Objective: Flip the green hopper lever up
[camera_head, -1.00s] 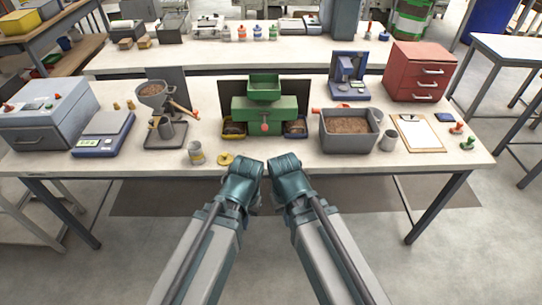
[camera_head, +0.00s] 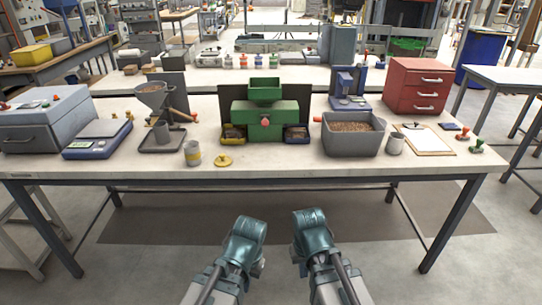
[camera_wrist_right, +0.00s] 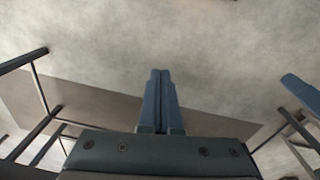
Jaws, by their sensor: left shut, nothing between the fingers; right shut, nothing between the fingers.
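The green hopper machine (camera_head: 265,105) stands at the middle of the bench, with a square green hopper on top. A short lever with a red knob (camera_head: 265,122) shows at the front of its body; its exact tilt is hard to tell head-on. My left gripper (camera_head: 246,240) and right gripper (camera_head: 313,232) are in front of the bench, below its front edge and well apart from the machine. In the right wrist view, my right gripper's blue fingers (camera_wrist_right: 160,100) are shut with nothing between them. The left fingers are mostly hidden; that gripper is shut and empty.
A yellow tray (camera_head: 234,133) and a blue tray (camera_head: 296,134) flank the machine. A grey pellet bin (camera_head: 352,143) stands to its right. Bench space before the machine is clear.

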